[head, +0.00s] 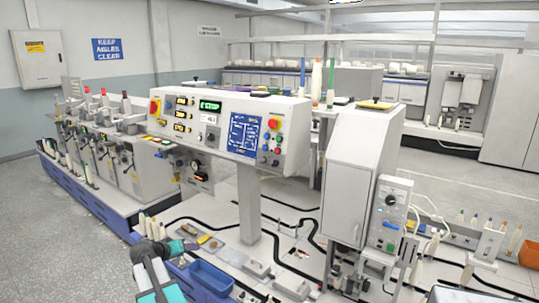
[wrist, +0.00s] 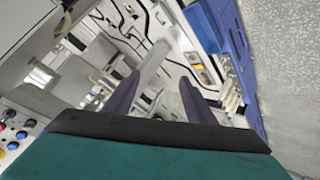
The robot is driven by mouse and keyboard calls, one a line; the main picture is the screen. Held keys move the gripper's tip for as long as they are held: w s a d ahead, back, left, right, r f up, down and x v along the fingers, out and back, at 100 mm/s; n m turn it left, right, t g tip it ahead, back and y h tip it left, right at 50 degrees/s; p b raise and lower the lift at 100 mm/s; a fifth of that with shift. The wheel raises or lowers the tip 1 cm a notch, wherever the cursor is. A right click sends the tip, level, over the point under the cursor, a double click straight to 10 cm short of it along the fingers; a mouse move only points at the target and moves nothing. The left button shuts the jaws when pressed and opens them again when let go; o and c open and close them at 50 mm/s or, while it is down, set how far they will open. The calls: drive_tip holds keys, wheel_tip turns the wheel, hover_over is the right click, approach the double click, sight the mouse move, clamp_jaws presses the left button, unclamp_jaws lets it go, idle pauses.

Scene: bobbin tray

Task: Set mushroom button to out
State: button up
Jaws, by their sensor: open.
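The red mushroom button (head: 274,124) sits at the right end of the sloped front of the white control console (head: 222,148). I cannot tell from here whether it is in or out. My gripper (head: 190,246) is low in the head view, below and to the left of the button and apart from it. In the wrist view my gripper (wrist: 160,80) has its two dark fingers spread with nothing between them.
A grey post (head: 248,205) carries the console. A tall white cabinet (head: 352,165) with a control box (head: 389,212) stands to its right. A red and yellow switch (head: 155,107) is at the console's left end. A blue bin (head: 211,278) lies near my arm.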

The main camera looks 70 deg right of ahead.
drive_tip(key=s+d+r+m+h+p, duration=0.1)
drive_tip(key=s+d+r, duration=0.2)
drive_tip(key=d+r, duration=0.35)
drive_tip(key=s+d+r+m+g+h, duration=0.1)
drive_tip(key=s+d+r+m+h, duration=0.15)
drive_tip(key=r, duration=0.65)
drive_tip(key=s+d+r+m+h+p, duration=0.1)
drive_tip(key=s+d+r, duration=0.1)
drive_tip(key=d+r, duration=0.5)
drive_tip(key=m+g+h, duration=0.3)
approach(271, 124)
drive_tip(key=w+a, duration=0.1)
drive_tip(key=a, duration=0.4)
drive_tip(key=shift+w+r+y+p, duration=0.1)
drive_tip(key=shift+r+y+p, duration=0.15)
drive_tip(key=shift+p, duration=0.1)
drive_tip(key=shift+d, duration=0.15)
drive_tip(key=p+x, duration=0.4)
drive_tip(key=x, duration=0.8)
drive_tip(key=shift+d+p, duration=0.25)
drive_tip(key=shift+p, duration=0.1)
drive_tip(key=shift+s+d+f, duration=0.1)
drive_tip(key=shift+s+d, duration=0.15)
drive_tip(key=shift+d, duration=0.25)
clamp_jaws()
